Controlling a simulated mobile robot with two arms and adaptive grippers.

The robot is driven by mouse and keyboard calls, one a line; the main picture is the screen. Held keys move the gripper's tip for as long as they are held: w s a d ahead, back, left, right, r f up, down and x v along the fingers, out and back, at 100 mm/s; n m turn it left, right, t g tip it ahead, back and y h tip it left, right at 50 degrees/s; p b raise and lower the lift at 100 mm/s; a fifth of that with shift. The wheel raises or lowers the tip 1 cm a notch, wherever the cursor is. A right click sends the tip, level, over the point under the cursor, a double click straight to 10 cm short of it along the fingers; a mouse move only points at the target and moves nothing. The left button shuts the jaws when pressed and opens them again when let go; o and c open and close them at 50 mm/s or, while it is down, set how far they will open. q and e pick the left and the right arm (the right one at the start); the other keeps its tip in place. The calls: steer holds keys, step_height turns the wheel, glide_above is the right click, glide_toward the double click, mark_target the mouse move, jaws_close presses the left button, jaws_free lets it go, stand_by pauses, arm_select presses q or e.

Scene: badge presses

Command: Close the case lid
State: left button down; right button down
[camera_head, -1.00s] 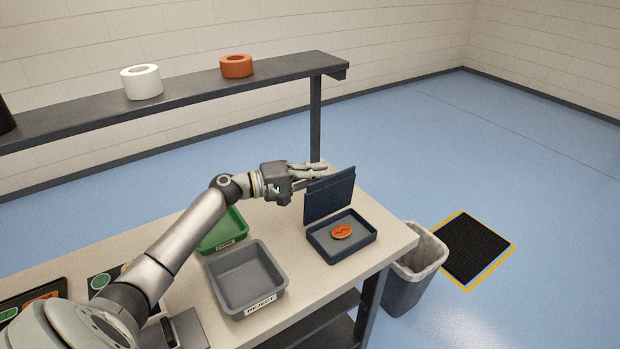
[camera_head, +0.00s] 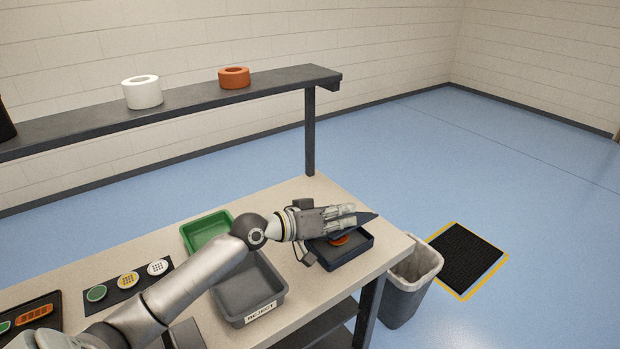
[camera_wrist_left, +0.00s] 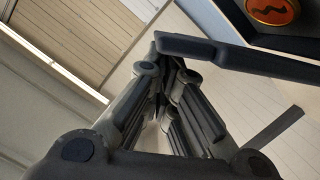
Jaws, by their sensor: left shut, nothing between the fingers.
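The dark blue case (camera_head: 357,258) stands near the right end of the table. An orange badge (camera_head: 338,240) with a dark mark lies in it; it also shows in the left wrist view (camera_wrist_left: 271,9). The case lid (camera_head: 366,218) is tilted partway over the case, mostly hidden behind my left gripper. My left gripper (camera_head: 352,214) is shut and empty, lying across the lid. In the left wrist view its fingertips (camera_wrist_left: 165,62) are together close beside the lid's edge (camera_wrist_left: 235,58); contact is hard to tell. My right gripper is not in view.
A grey reject bin (camera_head: 232,306) and a green tray (camera_head: 192,236) stand left of the case. A waste bin (camera_head: 408,295) stands off the table's right end. A shelf (camera_head: 200,102) with tape rolls runs above the back edge.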

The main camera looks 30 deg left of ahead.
arm_select(q)
steer(key=d+f+m, duration=0.1)
steer(key=f, duration=0.1)
steer(key=s+d+f+m+y+p, duration=0.1)
steer(key=d+m, duration=0.1)
steer(key=shift+s+f, duration=0.1)
steer(key=shift+f, duration=0.3)
steer(key=shift+d+f+m+y, duration=0.1)
steer(key=shift+f+m+y, duration=0.2)
steer(key=shift+f+m, duration=0.1)
steer(key=shift+s+d+f, duration=0.15)
steer(key=shift+d+f, duration=0.05)
steer(key=shift+f, duration=0.5)
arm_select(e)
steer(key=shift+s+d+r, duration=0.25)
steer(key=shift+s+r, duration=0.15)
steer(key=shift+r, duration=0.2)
arm_select(q)
steer(key=shift+f, duration=0.1)
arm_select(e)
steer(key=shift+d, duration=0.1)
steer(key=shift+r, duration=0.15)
